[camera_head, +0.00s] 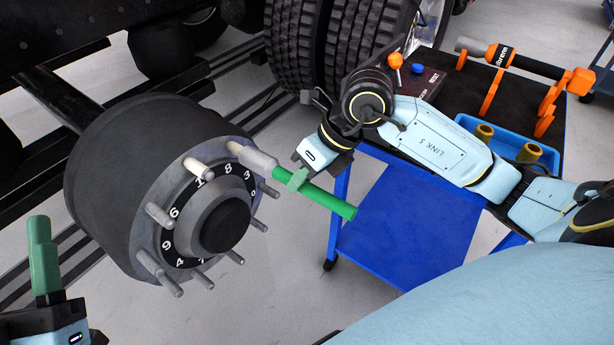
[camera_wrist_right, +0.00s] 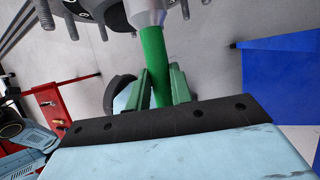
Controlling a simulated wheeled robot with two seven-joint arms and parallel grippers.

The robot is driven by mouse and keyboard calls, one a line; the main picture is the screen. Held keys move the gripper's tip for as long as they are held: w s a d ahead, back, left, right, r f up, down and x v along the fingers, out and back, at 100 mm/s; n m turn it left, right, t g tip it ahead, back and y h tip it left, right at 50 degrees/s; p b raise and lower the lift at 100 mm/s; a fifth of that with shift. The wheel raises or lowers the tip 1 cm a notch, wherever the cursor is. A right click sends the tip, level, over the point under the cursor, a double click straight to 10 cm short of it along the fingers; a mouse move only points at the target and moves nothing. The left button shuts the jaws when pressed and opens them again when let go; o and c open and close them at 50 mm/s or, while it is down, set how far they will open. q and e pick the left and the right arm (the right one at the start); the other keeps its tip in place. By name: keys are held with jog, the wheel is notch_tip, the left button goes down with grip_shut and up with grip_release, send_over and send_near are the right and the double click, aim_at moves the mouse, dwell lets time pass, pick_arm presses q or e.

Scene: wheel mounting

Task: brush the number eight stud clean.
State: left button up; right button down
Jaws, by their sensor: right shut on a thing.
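The wheel hub (camera_head: 150,185) has a numbered black ring (camera_head: 170,230) with several studs around it. My right gripper (camera_head: 297,180) is shut on the green handle of a brush tool (camera_head: 325,199). The tool's grey head (camera_head: 257,159) points left at the hub's upper right edge, close to the number 8 (camera_head: 216,171). The stud there is hidden by the head, and I cannot tell whether they touch. In the right wrist view the green handle (camera_wrist_right: 154,50) runs up between the fingers to the hub. My left gripper (camera_head: 44,255) is at lower left, its opening unclear.
A blue cart (camera_head: 400,235) stands right of the hub, with a blue bin (camera_head: 480,125) and an orange-and-black tool (camera_head: 525,62) on an orange stand. Large black tyres (camera_head: 295,45) stand behind. The floor between hub and cart is clear.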

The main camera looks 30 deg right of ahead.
aim_at(286, 171)
jog(key=shift+w+a, duration=0.15)
jog(key=shift+w, duration=0.35)
jog(key=shift+w+a, duration=0.3)
jog(key=shift+w, duration=0.3)
jog(key=shift+w+a, duration=0.25)
jog(key=shift+w, duration=0.3)
jog(key=shift+s+d, duration=0.35)
jog(key=shift+s, duration=0.5)
jog(key=shift+s+d, duration=0.35)
jog(key=shift+s, duration=0.5)
